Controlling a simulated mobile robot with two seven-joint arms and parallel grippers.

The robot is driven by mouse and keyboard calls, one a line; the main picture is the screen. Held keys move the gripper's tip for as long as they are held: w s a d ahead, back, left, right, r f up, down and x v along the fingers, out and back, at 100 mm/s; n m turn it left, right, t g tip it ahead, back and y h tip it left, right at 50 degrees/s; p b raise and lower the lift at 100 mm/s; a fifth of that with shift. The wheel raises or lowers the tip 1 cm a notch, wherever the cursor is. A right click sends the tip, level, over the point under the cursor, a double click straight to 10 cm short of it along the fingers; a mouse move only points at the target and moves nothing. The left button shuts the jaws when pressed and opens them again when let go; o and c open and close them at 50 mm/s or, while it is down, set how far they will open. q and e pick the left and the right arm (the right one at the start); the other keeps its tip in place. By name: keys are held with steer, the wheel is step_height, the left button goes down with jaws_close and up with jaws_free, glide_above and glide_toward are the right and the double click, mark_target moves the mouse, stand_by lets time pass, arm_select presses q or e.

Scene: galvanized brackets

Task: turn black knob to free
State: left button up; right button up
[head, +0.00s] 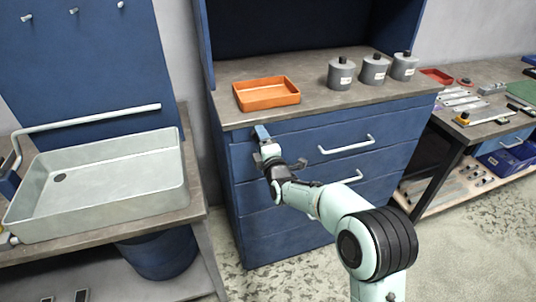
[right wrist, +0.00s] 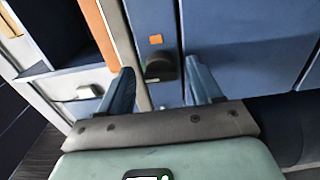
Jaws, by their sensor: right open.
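My right gripper (right wrist: 159,78) is open, with one blue finger on each side of the knob in that view. I cannot tell whether the fingers touch it. In the head view my right gripper (head: 262,134) is at the upper left of the blue drawer cabinet (head: 300,226), just below the worktop edge. The knob is hidden there behind the gripper. My left gripper is not in view.
An orange tray (head: 267,104) and three grey containers with black caps (head: 341,86) stand on the cabinet's worktop. A drawer handle (head: 346,147) sticks out to the right of my gripper. A pale sink basin (head: 100,210) is on the left, and a bench with tools (head: 480,110) on the right.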

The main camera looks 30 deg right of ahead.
steer(key=v, duration=1.2)
steer(key=shift+s+a, duration=0.15)
steer(key=shift+s, duration=0.1)
